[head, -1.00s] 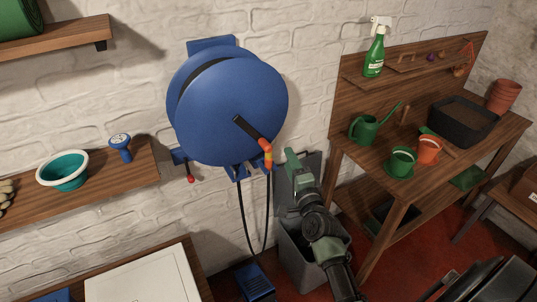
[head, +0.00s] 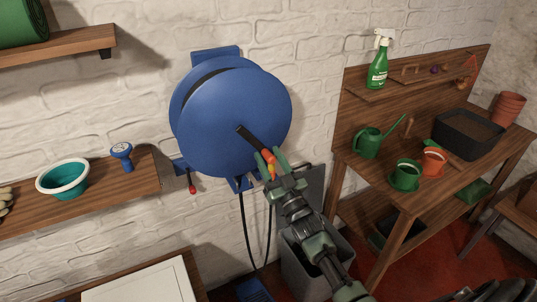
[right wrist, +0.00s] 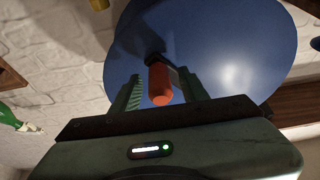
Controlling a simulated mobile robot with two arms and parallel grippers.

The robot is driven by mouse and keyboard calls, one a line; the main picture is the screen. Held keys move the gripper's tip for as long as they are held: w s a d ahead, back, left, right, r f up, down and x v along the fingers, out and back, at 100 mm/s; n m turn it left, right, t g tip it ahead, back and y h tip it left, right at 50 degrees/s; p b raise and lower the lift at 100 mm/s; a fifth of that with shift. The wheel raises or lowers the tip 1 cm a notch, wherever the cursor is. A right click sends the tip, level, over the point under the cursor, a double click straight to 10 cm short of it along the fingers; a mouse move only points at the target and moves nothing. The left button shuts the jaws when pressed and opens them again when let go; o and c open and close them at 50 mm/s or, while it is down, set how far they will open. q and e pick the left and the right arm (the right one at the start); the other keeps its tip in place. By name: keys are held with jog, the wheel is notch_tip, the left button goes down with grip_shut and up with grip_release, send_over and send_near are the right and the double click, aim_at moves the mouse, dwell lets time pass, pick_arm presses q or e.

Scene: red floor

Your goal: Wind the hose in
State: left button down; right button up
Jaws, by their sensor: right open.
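A blue hose reel (head: 225,115) is mounted on the white brick wall, with a dark crank arm (head: 248,138) on its face ending in an orange-red handle (head: 269,163). Dark hose (head: 244,225) hangs below the reel. My right gripper (head: 271,160) is open at the handle, one finger on either side of it. In the right wrist view the orange handle (right wrist: 160,83) shows between the two open fingers (right wrist: 162,92), with the blue disc behind it. I cannot tell whether a finger touches it. My left gripper is out of view.
A small red-tipped lever (head: 192,188) sits under the reel. A grey bin (head: 295,268) stands below my right arm. A wooden potting bench (head: 400,195) stands at right.

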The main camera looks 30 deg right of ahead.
jog(key=shift+w+r, duration=0.15)
jog(key=shift+w, duration=0.15)
grip_shut()
dwell(1.3)
